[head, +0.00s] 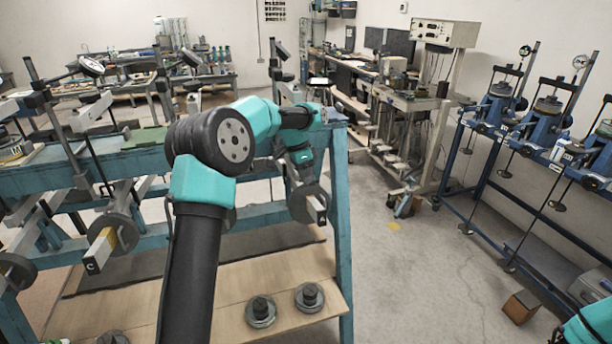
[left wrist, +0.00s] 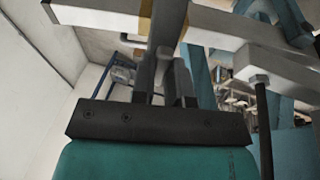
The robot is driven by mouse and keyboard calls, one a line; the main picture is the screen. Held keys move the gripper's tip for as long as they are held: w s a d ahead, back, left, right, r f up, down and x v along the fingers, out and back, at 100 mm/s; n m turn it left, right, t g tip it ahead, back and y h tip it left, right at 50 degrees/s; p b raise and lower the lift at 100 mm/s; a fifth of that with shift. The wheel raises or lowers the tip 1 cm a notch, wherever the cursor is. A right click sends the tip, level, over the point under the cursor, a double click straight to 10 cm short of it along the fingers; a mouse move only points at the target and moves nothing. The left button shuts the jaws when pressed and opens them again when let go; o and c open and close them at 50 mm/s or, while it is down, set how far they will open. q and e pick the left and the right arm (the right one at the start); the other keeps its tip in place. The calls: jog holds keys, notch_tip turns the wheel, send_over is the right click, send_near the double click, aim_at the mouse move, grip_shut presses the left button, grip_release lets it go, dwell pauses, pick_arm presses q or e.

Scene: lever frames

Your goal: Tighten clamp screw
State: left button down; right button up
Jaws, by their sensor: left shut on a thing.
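My left arm rises from the bottom of the head view, and its wrist bends down at the right end of the blue bench. My left gripper (left wrist: 165,65) points up in the left wrist view, its dark fingers close together at a pale lever bar (left wrist: 215,30) with a yellow band. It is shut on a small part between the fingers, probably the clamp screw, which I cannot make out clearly. In the head view the fingertips are hidden behind the wrist, near a grey round weight (head: 301,205). My right gripper is out of view.
The blue bench frame (head: 340,215) stands close beside the wrist. A threaded rod with a nut (left wrist: 262,115) hangs right of the fingers. Two round weights (head: 261,311) (head: 309,297) lie on the wooden shelf (head: 200,300).

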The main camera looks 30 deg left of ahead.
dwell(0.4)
pick_arm(q)
jog(key=c, duration=1.1)
grip_release()
jog(key=shift+r, duration=0.15)
jog(key=shift+r, duration=1.45)
jog(key=shift+s+d+r, duration=0.1)
jog(key=shift+s+r, duration=0.1)
jog(key=shift+r, duration=0.05)
jog(key=s+d, duration=0.2)
jog(key=s, duration=0.2)
jog(key=s+d+r, duration=0.1)
jog(key=s+d, duration=0.1)
jog(key=s, duration=0.3)
jog(key=s+d, duration=0.3)
jog(key=s, duration=0.2)
jog(key=shift+r, duration=0.15)
